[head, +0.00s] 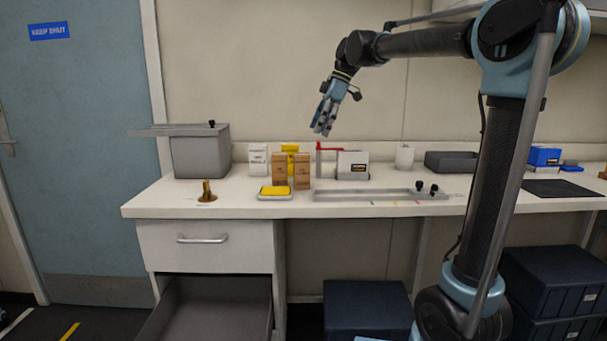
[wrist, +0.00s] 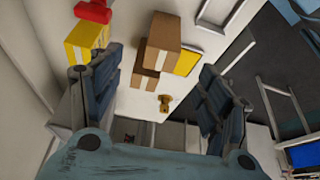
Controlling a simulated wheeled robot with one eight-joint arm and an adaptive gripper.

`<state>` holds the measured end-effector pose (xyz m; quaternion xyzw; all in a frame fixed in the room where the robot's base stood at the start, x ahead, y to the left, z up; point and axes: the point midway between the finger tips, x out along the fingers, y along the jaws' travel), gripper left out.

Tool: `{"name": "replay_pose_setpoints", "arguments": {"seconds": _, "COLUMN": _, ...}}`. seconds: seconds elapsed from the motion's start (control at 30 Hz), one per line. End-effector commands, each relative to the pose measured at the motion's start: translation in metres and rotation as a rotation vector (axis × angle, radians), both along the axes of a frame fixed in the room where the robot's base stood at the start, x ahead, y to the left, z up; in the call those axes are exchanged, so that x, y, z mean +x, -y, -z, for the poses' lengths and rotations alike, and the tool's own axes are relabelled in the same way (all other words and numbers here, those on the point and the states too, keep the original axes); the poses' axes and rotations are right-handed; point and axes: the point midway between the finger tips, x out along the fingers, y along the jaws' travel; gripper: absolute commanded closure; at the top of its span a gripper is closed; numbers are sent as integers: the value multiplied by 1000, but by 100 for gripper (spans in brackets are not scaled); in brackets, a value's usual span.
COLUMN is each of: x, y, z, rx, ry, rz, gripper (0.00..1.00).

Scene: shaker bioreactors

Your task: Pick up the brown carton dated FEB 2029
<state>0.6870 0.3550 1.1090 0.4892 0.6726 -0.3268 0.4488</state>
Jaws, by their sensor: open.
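Two brown cartons stand side by side on the white bench, a left one (head: 279,168) and a right one (head: 301,171). No date is legible on either, so I cannot tell which is FEB 2029. My gripper (head: 324,122) is open and empty, above and behind the cartons in the head view, pointing down. In the wrist view, a nearer brown carton (wrist: 163,32) and another partly hidden behind it (wrist: 143,80) show between my fingers (wrist: 158,98), towards the top.
A yellow carton (head: 290,149) and a white carton (head: 258,159) stand behind. A red-handled device (head: 327,148) and white box (head: 353,164) stand to the right. A drawer below (head: 215,310) is open.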

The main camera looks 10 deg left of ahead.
Motion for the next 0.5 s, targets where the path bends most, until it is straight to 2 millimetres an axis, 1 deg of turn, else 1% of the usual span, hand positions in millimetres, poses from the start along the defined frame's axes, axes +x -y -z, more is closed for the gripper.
{"name": "replay_pose_setpoints", "arguments": {"seconds": 0.03, "x": -2, "y": -6, "z": 9, "rx": 0, "ry": 1, "rz": -4, "gripper": 30}}
{"name": "replay_pose_setpoints", "arguments": {"seconds": 0.3, "x": -10, "y": -26, "z": 53, "rx": 0, "ry": 0, "rz": -9, "gripper": 30}}
{"name": "replay_pose_setpoints", "arguments": {"seconds": 0.5, "x": -14, "y": -36, "z": 79, "rx": 0, "ry": 0, "rz": -7, "gripper": 30}}
